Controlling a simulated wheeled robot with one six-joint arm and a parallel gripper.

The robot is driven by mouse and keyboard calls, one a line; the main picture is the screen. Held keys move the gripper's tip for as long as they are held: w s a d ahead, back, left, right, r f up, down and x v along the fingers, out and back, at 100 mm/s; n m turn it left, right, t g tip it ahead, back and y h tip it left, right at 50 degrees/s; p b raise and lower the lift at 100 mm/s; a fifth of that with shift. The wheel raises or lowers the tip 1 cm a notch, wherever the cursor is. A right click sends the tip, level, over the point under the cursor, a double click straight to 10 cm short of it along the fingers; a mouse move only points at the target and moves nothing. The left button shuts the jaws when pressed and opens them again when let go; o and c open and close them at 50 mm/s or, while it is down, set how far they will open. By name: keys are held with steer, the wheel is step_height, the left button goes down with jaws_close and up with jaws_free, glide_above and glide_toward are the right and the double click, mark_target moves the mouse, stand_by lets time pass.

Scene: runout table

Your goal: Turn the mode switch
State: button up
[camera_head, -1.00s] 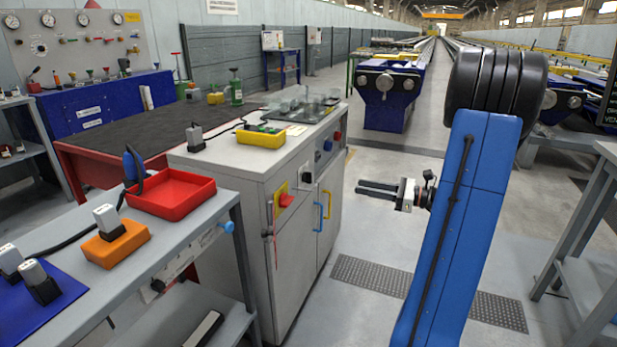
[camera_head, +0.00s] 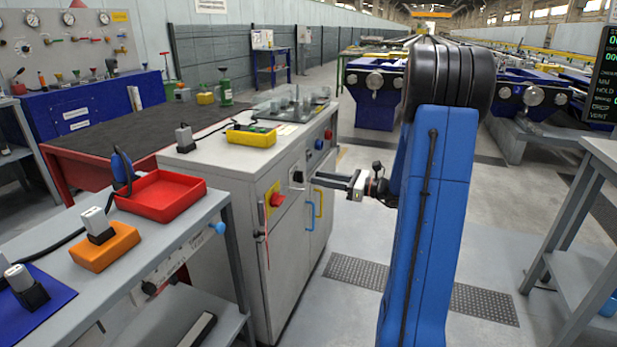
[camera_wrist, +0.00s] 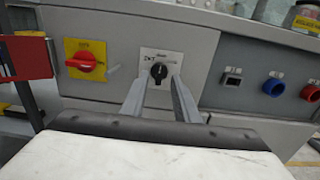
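The mode switch appears to be the black rotary knob on a small white plate, on the grey cabinet's upper front; it shows in the wrist view (camera_wrist: 158,72) and in the head view (camera_head: 297,178). In the wrist view the knob's pointer stands about upright. My gripper (camera_head: 314,179) points at the knob from the right in the head view. Its two fingers (camera_wrist: 158,84) are apart and empty, with the knob seen between their tips in the wrist view. The tips look close to the panel; I cannot tell whether they touch the knob.
A red rotary switch on a yellow plate (camera_wrist: 85,60) is left of the knob. Cabinet door handles (camera_head: 315,210) stick out below. The floor before the cabinet is clear.

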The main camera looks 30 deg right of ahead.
mark_target(299, 177)
steer(key=shift+x, duration=2.55)
jaws_close()
